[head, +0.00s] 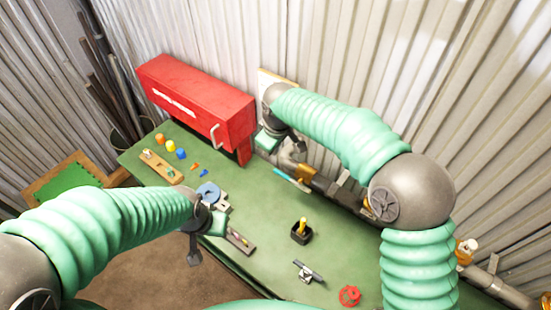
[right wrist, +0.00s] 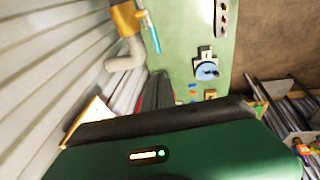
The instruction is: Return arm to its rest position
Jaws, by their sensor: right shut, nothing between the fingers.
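My right arm (head: 340,128) comes in from the right, arches over the pipe along the back wall and reaches to the red box's right end. My right gripper (head: 268,141) hangs there, shut and empty, partly hidden by its own wrist. In the right wrist view its green housing fills the bottom; I cannot make out the fingertips. My left arm (head: 110,225) comes in from the left. My left gripper (head: 196,243) points down over the bench's front edge, with nothing visible in it; its opening is unclear.
The red box (head: 195,97) stands at the back left of the green bench (head: 265,265). The pipe (head: 345,195) with brass fittings and a cyan handle (head: 290,178) runs along the corrugated wall. A black holder (head: 301,233), a red handwheel (head: 349,296) and small parts lie on the bench.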

